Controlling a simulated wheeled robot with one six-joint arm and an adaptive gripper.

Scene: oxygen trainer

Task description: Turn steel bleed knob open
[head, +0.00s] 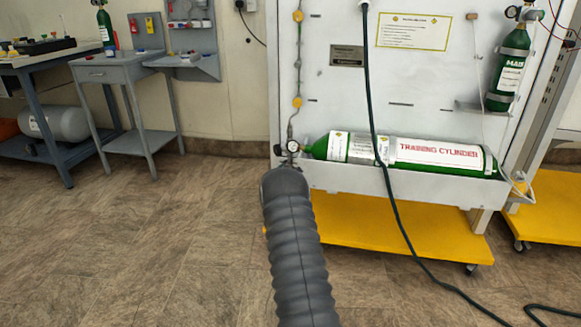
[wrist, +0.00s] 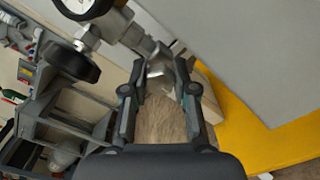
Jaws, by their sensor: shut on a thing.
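My gripper (wrist: 161,70) is shut on the steel bleed knob (wrist: 160,76), which shows as a shiny piece between the two fingertips in the wrist view. The knob sits on a metal valve body (wrist: 122,32) beside a round pressure gauge (wrist: 88,6) and a black handwheel (wrist: 70,62). In the head view the gauge (head: 292,147) stands at the left end of the green and white training cylinder (head: 440,152), which lies on its side. My grey sleeved arm hides the gripper and the knob there. I cannot tell how far the knob is turned.
The cylinder lies in a grey tray (head: 400,183) on a white panel (head: 345,95) above a yellow base (head: 390,238). A dark hose (head: 388,190) hangs in front of the cylinder. A grey side table (head: 117,70) stands at the left. The floor at the left is clear.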

